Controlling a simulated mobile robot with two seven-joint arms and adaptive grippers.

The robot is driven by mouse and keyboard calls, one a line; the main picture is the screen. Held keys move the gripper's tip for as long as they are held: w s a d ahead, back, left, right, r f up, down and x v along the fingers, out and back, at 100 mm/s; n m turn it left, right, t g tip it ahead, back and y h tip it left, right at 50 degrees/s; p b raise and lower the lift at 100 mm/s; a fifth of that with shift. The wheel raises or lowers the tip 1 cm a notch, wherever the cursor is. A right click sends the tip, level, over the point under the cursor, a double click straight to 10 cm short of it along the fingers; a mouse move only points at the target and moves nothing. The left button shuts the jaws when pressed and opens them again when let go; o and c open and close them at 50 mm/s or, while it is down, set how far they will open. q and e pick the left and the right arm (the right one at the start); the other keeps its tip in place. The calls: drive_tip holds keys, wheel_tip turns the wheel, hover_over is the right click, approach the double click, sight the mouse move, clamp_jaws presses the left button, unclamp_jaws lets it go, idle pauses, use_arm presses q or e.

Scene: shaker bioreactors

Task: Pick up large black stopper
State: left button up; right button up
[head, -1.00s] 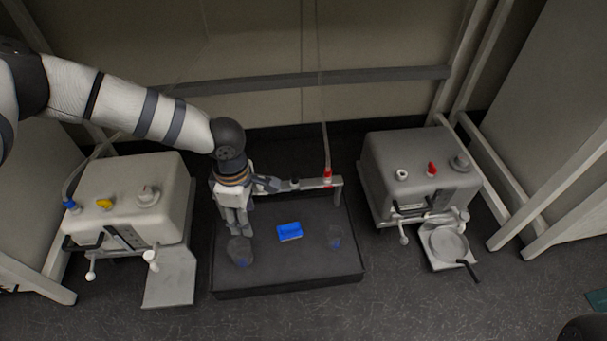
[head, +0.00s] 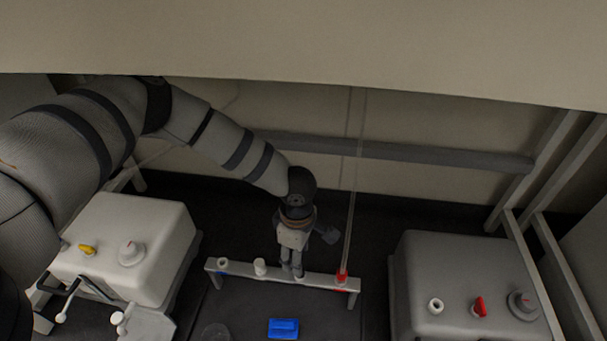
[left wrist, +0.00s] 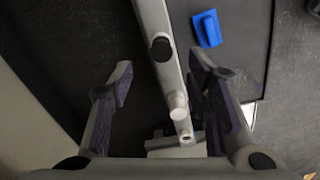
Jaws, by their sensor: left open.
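The large black stopper (left wrist: 160,47) sits on a grey rail (left wrist: 155,18) in the left wrist view. In the head view it is hidden by my gripper. My left gripper (head: 292,272) is at the middle of the rail, pointing down. In the left wrist view the left gripper (left wrist: 162,78) is open, its fingers apart on either side of the rail. The black stopper appears between and slightly beyond the fingertips, with nothing held. My right gripper is not in view.
A blue block (head: 283,328) lies in front. White machines (head: 128,248) and (head: 465,290) flank the rail.

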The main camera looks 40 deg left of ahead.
use_arm(q)
drive_tip(key=f, duration=0.2)
drive_tip(key=f+b, duration=0.2)
drive_tip(key=f, duration=0.1)
drive_tip(key=shift+s+d+f, duration=0.1)
drive_tip(key=shift+d+f, duration=0.2)
drive_tip(key=shift+r, duration=0.2)
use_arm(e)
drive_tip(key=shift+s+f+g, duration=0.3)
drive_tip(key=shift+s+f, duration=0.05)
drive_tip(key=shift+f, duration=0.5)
use_arm(q)
drive_tip(key=c, duration=1.1)
drive_tip(key=shift+o, duration=0.2)
